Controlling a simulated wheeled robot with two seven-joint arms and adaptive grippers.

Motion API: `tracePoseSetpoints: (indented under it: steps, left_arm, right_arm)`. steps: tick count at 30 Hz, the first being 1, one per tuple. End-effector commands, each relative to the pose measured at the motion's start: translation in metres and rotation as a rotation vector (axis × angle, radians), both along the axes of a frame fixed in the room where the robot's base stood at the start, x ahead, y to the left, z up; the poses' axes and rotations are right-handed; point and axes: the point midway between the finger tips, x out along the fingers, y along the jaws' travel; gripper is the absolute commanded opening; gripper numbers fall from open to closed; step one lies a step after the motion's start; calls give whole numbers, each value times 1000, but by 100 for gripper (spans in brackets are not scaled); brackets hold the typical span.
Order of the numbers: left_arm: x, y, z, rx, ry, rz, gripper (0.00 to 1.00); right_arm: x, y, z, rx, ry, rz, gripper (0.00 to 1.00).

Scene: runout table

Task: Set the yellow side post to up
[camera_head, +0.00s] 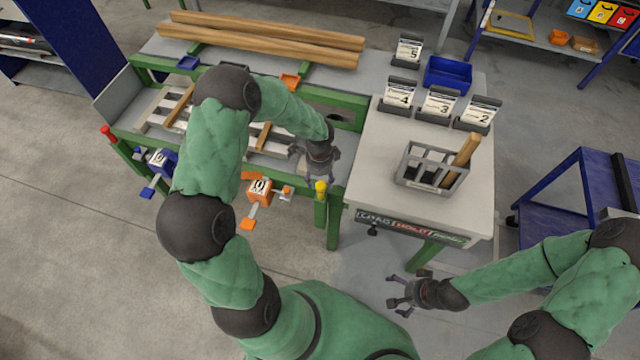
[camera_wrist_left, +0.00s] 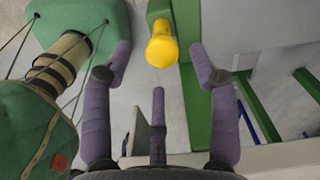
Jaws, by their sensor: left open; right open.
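The yellow side post (camera_head: 321,186) is a short yellow cap on a green upright at the right front corner of the green-framed table. In the left wrist view the yellow post (camera_wrist_left: 162,46) lies beyond and between the spread fingers. My left gripper (camera_head: 318,176) is open just above and behind the post in the head view. In the left wrist view my left gripper (camera_wrist_left: 160,75) is empty, and I cannot tell whether a finger touches the post. My right gripper (camera_head: 398,292) is open and empty in front of the grey table, over the floor.
An orange clamp-like device (camera_head: 259,190) and a blue one (camera_head: 160,160) sit along the table's front edge. A red-topped post (camera_head: 106,131) stands at the left corner. Wooden beams (camera_head: 262,40) lie at the back.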

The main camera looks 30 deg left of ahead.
Motion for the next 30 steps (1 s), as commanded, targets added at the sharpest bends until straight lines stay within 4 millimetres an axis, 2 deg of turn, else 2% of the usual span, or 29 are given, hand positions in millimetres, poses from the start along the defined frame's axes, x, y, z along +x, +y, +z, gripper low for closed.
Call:
tracePoseSetpoints:
  steps: [1,6,18,20,24,25,30]
  left_arm:
    - [0,0,-10,-1,0,0,60]
    - [0,0,-26,0,0,0,60]
    - [0,0,-31,0,-1,1,60]
    - [0,0,-31,0,-1,1,46]
    - [0,0,-31,0,-1,1,6]
    - [0,0,-31,0,-1,1,0]
    - [0,1,-31,0,-1,1,0]
  right_arm:
    - [0,0,-4,0,0,0,96]
    - [0,0,-8,0,0,0,96]
    - [0,0,-9,0,-1,0,96]
    - [0,0,-9,0,-1,0,96]
    - [0,0,-9,0,-1,0,96]
    - [0,0,-9,0,-1,0,96]
    - [0,0,-9,0,0,0,96]
